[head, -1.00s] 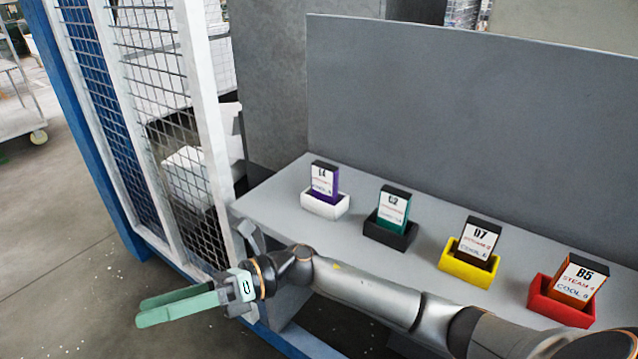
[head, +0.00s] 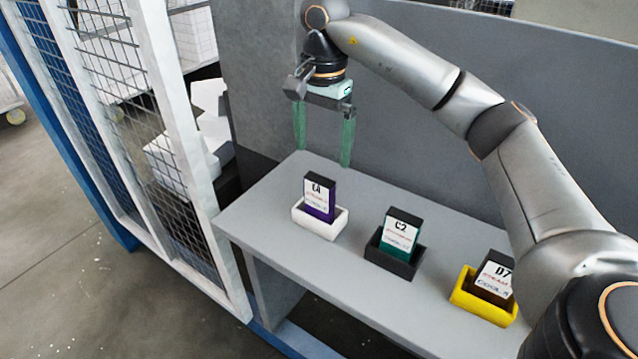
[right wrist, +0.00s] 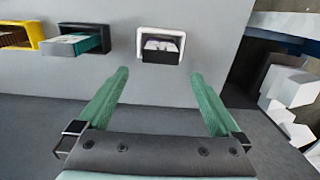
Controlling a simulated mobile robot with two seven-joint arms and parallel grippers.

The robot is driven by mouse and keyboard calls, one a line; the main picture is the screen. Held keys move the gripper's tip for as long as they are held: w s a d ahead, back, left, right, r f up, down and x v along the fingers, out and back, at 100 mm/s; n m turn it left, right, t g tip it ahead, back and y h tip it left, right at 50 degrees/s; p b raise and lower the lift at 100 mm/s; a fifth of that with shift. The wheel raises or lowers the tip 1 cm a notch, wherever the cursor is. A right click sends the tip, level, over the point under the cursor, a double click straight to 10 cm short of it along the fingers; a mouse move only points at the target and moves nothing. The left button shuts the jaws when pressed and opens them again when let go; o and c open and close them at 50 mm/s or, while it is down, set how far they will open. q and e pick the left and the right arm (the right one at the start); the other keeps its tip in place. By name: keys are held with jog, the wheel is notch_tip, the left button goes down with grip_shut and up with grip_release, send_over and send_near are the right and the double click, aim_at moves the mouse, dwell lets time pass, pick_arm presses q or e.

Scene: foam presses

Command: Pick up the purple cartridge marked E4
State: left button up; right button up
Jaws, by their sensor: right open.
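The purple cartridge marked E4 (head: 319,199) stands upright in a white holder (head: 328,229) at the left end of the grey table, its label facing me. In the right wrist view the cartridge (right wrist: 160,50) shows from above inside its white holder (right wrist: 140,42). My right gripper (head: 323,160) is open and empty, pointing down above the table, behind and above the cartridge in the head view. In the right wrist view the cartridge lies beyond and between the green fingertips (right wrist: 158,72), apart from them. My left gripper does not show.
A teal cartridge marked C2 (head: 402,234) stands in a black holder (head: 380,263), and a dark cartridge marked D7 (head: 493,280) in a yellow holder (head: 468,305). A white-framed mesh fence (head: 163,120) borders the table (head: 262,210) on the left. A grey panel (head: 400,130) rises behind.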

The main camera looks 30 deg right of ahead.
aim_at(320, 196)
notch_tip(320, 196, down, 7)
jog(key=shift+d+r+b, duration=0.1)
jog(key=shift+b, duration=0.25)
jog(key=shift+s+a+f+p, duration=0.1)
jog(key=shift+a+f+p, duration=0.1)
jog(key=shift+f, duration=1.15)
jog(key=shift+a+f+p, duration=0.15)
jog(key=shift+a+f, duration=0.05)
jog(key=shift+f, duration=1.15)
jog(key=shift+c, duration=0.4)
jog(key=c, duration=1.2)
jog(key=shift+r, duration=0.15)
jog(key=shift+c, duration=0.2)
